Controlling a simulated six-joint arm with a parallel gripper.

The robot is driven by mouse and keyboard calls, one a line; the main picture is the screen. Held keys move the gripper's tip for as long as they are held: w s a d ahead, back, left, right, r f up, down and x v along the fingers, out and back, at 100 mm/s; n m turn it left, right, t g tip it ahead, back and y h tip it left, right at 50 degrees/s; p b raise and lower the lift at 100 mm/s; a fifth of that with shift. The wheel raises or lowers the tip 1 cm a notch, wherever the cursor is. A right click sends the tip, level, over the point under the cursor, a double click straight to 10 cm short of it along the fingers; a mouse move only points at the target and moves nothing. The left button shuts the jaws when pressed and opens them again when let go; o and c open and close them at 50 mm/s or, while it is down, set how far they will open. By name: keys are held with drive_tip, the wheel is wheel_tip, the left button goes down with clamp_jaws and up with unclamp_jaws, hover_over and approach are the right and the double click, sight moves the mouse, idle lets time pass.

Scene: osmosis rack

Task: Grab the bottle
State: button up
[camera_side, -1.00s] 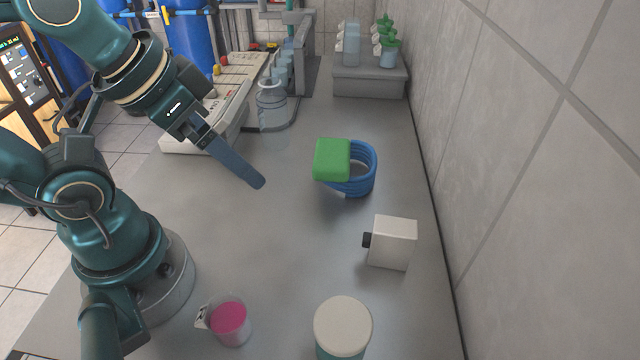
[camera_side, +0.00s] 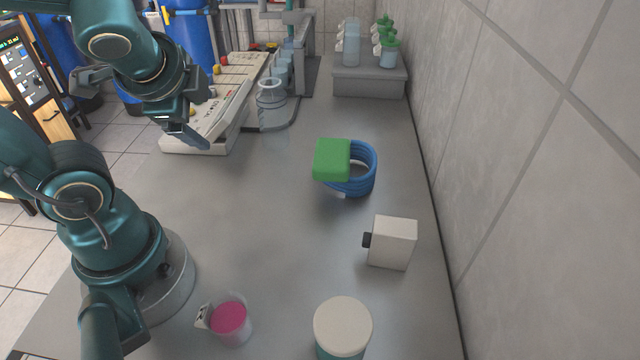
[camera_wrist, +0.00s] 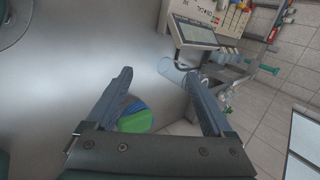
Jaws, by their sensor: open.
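A clear bottle (camera_side: 271,104) stands upright on the bench beside the rack's white panel in the side view. In the wrist view a clear, see-through shape (camera_wrist: 172,71), likely this bottle, shows near the tip of the right finger. My gripper (camera_side: 184,130) is left of the bottle in the side view, above the bench and apart from it. In the wrist view my gripper (camera_wrist: 157,77) has its two fingers spread wide with nothing held between them.
A green block (camera_side: 332,159) and blue coil (camera_side: 364,170) lie mid-bench. A white box (camera_side: 393,242), a pink-filled beaker (camera_side: 229,320) and a white-lidded jar (camera_side: 343,320) stand nearer. More bottles (camera_side: 351,45) stand on a rear step. A tiled wall (camera_side: 540,180) bounds the right.

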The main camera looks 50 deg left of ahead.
sight(268, 84)
drive_tip(key=w+a+r+m+t+y, duration=0.2)
drive_tip(key=w+a+m+y, duration=0.3)
drive_tip(key=w+a+m, duration=0.45)
drive_tip(key=w+d+f+m, duration=0.1)
drive_tip(key=m, duration=0.2)
drive_tip(key=w+d+f+m+t, duration=0.1)
drive_tip(key=w+m, duration=0.1)
drive_tip(key=m, duration=0.1)
drive_tip(key=w+d+f+m+t+h, duration=0.1)
drive_tip(key=m, duration=0.2)
drive_tip(key=shift+w+d+f+m, duration=0.25)
drive_tip(key=shift+w+d+f, duration=0.1)
drive_tip(key=shift+d, duration=0.05)
drive_tip(key=shift+w+a+f, duration=0.25)
drive_tip(key=shift+f, duration=0.1)
drive_tip(key=shift+x, duration=2.05)
clamp_jaws()
